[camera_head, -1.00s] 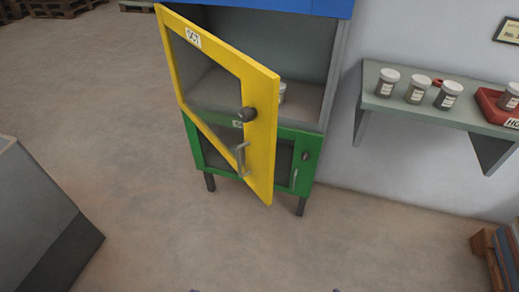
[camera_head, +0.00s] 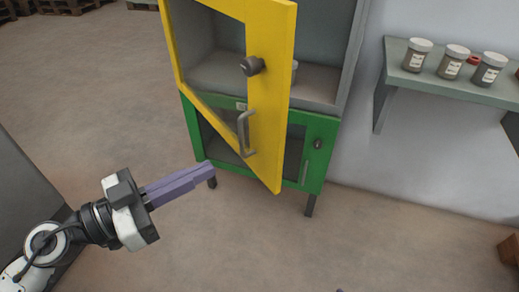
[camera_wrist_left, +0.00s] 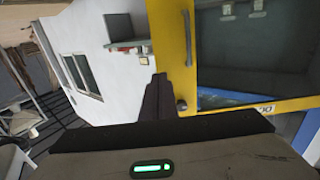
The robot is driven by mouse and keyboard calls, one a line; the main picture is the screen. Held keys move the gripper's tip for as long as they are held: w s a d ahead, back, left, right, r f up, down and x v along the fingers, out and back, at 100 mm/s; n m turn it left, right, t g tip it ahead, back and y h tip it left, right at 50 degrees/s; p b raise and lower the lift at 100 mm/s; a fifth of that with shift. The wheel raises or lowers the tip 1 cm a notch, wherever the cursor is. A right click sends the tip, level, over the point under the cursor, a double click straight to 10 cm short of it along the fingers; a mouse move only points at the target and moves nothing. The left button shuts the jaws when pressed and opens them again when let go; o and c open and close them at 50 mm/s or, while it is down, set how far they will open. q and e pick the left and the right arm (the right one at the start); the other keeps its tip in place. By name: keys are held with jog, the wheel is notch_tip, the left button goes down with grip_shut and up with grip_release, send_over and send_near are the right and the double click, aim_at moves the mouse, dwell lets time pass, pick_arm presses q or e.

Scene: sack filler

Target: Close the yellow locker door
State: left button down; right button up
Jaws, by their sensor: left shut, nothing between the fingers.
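The yellow locker door (camera_head: 268,110) stands ajar, swung out toward me from the upper compartment of the locker. It has a round dark knob (camera_head: 253,65) and a grey bar handle (camera_head: 244,133). My left gripper (camera_head: 208,168) is shut and empty, its purple fingers pointing right, below and left of the handle and apart from the door. In the left wrist view the yellow door (camera_wrist_left: 174,50) is just beyond the dark fingers (camera_wrist_left: 158,80).
The green lower door (camera_head: 318,150) is closed under the yellow one. A wall shelf (camera_head: 450,84) with several jars is at right. A grey block (camera_head: 30,190) is at left. The floor before the locker is clear.

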aim_at(274, 136)
pick_arm(q)
jog(key=x, duration=1.3)
jog(key=shift+w+d, duration=0.2)
jog(key=shift+d, duration=0.05)
